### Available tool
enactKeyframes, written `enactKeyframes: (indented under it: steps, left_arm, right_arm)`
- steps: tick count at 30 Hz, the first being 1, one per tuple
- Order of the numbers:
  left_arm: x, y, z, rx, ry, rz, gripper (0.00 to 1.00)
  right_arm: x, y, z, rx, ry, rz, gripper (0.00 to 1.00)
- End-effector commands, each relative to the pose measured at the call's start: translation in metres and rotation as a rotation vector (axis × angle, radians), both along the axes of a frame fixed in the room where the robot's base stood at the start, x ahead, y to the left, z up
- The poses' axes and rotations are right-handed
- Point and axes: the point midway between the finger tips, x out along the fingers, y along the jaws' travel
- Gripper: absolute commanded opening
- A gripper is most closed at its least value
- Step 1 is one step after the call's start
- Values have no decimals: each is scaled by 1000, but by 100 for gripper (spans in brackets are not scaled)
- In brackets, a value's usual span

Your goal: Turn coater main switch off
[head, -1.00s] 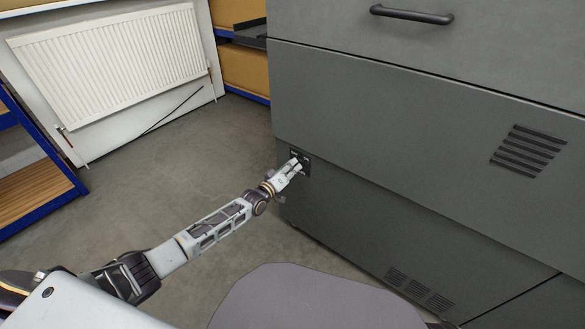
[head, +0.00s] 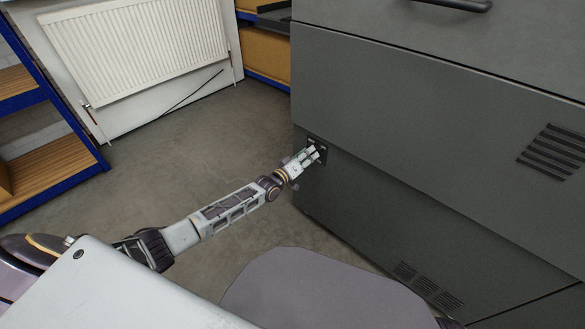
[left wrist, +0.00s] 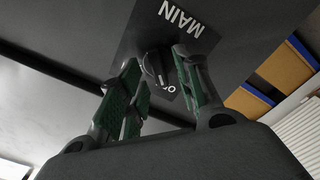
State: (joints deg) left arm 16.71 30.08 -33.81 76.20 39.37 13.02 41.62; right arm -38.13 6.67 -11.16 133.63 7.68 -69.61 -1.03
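The main switch is a dark rotary knob (left wrist: 157,66) on a dark plate (left wrist: 165,20) lettered MAIN, which appears upside down in the left wrist view. The plate sits on the left edge of the grey coater's (head: 430,130) front in the head view. My left gripper (left wrist: 157,58) reaches it with green-padded fingers apart, tips on either side of the knob. A finger pad touching the knob cannot be made out. In the head view the left gripper (head: 314,152) covers part of the plate. The knob's exact setting is hard to read. My right gripper is not in view.
A white radiator (head: 135,45) hangs on the wall at the back left. A blue-framed shelf (head: 45,160) stands at the left. Boxes on shelving (head: 263,60) are behind the coater. The floor (head: 215,130) between them is clear.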

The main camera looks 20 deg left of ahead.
Motion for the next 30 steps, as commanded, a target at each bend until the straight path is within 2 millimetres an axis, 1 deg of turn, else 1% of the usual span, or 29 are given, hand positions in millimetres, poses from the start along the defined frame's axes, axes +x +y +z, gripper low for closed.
enactKeyframes:
  steps: [30]
  left_arm:
    - [-73,26,-1,0,2,-1,34]
  right_arm:
    - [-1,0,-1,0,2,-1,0]
